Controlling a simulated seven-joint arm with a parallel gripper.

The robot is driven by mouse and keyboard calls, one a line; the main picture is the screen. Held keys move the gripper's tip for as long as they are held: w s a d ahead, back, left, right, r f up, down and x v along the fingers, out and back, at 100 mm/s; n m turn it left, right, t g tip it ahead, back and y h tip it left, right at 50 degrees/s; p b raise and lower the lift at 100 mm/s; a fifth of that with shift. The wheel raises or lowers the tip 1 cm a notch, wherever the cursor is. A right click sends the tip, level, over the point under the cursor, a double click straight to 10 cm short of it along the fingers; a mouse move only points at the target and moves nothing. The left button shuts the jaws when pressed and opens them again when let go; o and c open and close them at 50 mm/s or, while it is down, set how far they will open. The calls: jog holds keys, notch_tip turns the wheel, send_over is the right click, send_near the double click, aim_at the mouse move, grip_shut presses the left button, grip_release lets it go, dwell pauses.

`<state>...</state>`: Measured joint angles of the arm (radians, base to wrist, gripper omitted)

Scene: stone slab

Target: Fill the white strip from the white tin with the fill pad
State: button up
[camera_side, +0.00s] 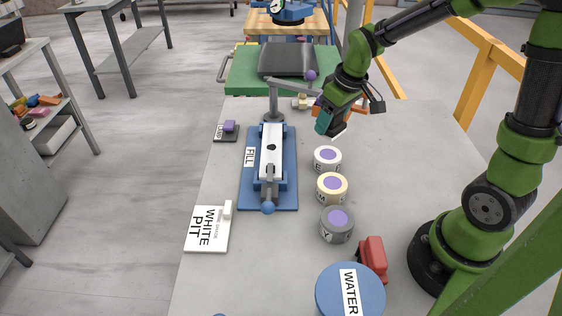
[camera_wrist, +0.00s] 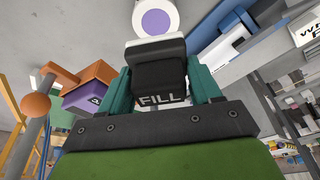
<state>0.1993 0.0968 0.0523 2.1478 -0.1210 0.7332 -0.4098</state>
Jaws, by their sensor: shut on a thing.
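My gripper (camera_side: 328,122) is above the slab, behind the row of tins. In the wrist view my gripper (camera_wrist: 160,82) is shut on the black fill pad (camera_wrist: 158,72), which bears the word FILL. The white tin (camera_side: 325,167) has a purple disc on top and is the farthest of three tins; in the wrist view it also shows (camera_wrist: 138,20) just beyond the pad, apparently apart from it. The white strip (camera_side: 270,165) lies clamped in a blue fixture (camera_side: 288,180) left of the tins, with a dark pit near its middle. The pad's working face is hidden.
A cream tin (camera_side: 331,196) and a grey tin (camera_side: 336,230) stand nearer the camera. A red block (camera_side: 374,258) and a blue WATER tub (camera_side: 350,300) are at the front. A WHITE PIT card (camera_side: 204,238) lies front left. The fixture's grey clamp arm (camera_side: 291,85) rises near my gripper.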

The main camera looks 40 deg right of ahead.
jog(key=shift+w+f, duration=0.1)
jog(key=shift+f, duration=2.9)
jog(key=shift+f, duration=0.6)
jog(key=shift+r, duration=0.1)
jog(key=shift+r, duration=3.45)
